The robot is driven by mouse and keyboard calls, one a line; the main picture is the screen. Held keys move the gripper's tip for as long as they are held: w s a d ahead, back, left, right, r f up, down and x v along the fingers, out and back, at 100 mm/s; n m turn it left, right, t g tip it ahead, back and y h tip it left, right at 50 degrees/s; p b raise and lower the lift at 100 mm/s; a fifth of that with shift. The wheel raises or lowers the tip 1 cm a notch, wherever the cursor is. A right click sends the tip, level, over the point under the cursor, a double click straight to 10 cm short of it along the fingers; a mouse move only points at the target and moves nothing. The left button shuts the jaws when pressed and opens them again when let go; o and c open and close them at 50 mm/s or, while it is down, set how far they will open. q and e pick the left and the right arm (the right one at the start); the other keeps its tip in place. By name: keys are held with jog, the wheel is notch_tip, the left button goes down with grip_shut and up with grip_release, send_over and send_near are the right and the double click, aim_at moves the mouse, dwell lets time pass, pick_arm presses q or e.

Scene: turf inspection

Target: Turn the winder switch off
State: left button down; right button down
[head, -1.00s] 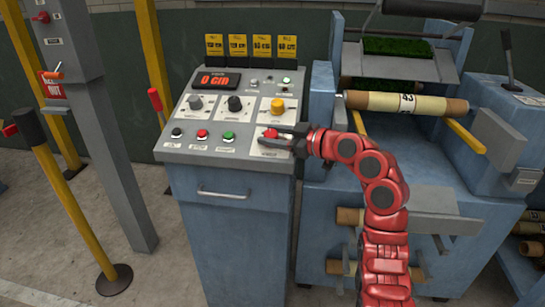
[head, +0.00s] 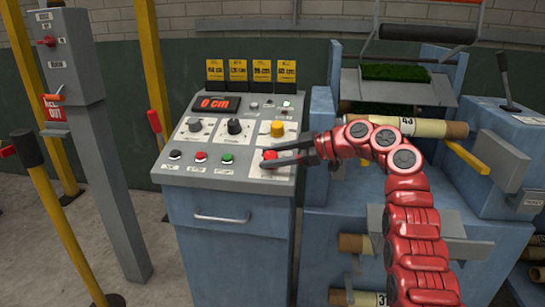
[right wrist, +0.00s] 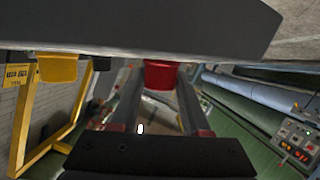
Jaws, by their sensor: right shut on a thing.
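The control panel (head: 230,176) stands in front of me with a sloped grey top. At its lower right corner is a red switch knob (head: 270,155) on a pale plate; its label is too small to read. My right gripper (head: 264,156) reaches in from the right and is shut on this knob, one finger on its far side and one on its near side. In the right wrist view the red knob (right wrist: 161,75) sits between the finger ends. The fingers partly hide the knob and its plate. My left gripper is not in view.
A yellow knob (head: 277,129) is just behind the red one. Black, red and green (head: 227,159) buttons line the front left. The display (head: 217,104) reads 0 cm. A roll (head: 410,127) lies on the machine to the right. A grey post (head: 95,150) stands left.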

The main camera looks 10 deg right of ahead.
dwell(0.4)
jog(key=shift+c, duration=1.9)
grip_release()
jog(key=shift+a, duration=0.1)
jog(key=p+v, duration=0.1)
jog(key=v, duration=1.6)
jog(key=shift+d+p, duration=0.3)
jog(key=shift+p, duration=0.05)
